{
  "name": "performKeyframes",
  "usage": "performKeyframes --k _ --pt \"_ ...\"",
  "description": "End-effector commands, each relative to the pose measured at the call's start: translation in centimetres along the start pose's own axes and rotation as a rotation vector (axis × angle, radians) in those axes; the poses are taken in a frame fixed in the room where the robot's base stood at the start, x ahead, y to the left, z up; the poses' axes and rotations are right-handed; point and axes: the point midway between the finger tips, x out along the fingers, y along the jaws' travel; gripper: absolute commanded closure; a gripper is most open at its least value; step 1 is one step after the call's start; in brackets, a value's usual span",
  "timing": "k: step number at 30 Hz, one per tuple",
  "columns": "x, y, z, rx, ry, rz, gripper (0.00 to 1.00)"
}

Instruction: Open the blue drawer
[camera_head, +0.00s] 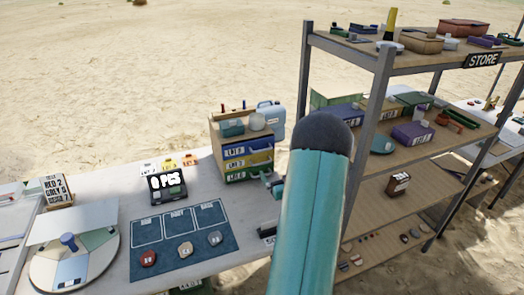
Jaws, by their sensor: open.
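A small wooden cabinet (215,137) with stacked, labelled drawers stands at the far right end of the pale table. The blue drawer (260,146) is the upper one, above a yellow and a green drawer; it looks closed. My teal arm fills the centre foreground and rises to a dark rounded joint. My gripper (272,186) shows only partly, left of the arm, close to the lower right front of the cabinet. It is open and looks empty. The arm hides the rest of it, and contact with the cabinet cannot be told.
A tall store shelf (384,60) stands close on the right. A round sorting tray (100,262) is at lower left.

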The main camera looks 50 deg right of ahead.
Motion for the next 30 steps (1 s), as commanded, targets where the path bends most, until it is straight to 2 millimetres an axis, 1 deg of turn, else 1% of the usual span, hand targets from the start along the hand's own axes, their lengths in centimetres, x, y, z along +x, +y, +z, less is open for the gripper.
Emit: performKeyframes --k 4,8,18,22,24,27,30 --pt "0.8 -0.2 0.1 0.001 0.001 0.001 0.05" --pt "2.7 -0.4 0.0 0.001 0.003 0.002 0.05" --pt "9.6 -0.5 0.1 0.001 0.001 -0.001 0.05" --pt "11.9 -0.5 0.1 0.001 0.001 -0.002 0.05" --pt "12.8 -0.4 0.0 0.0 0.001 -0.002 0.05" --pt "13.6 -0.4 0.1 0.0 0.0 -0.001 0.05" --pt "13.9 -0.3 0.1 0.001 -0.001 -0.001 0.05"
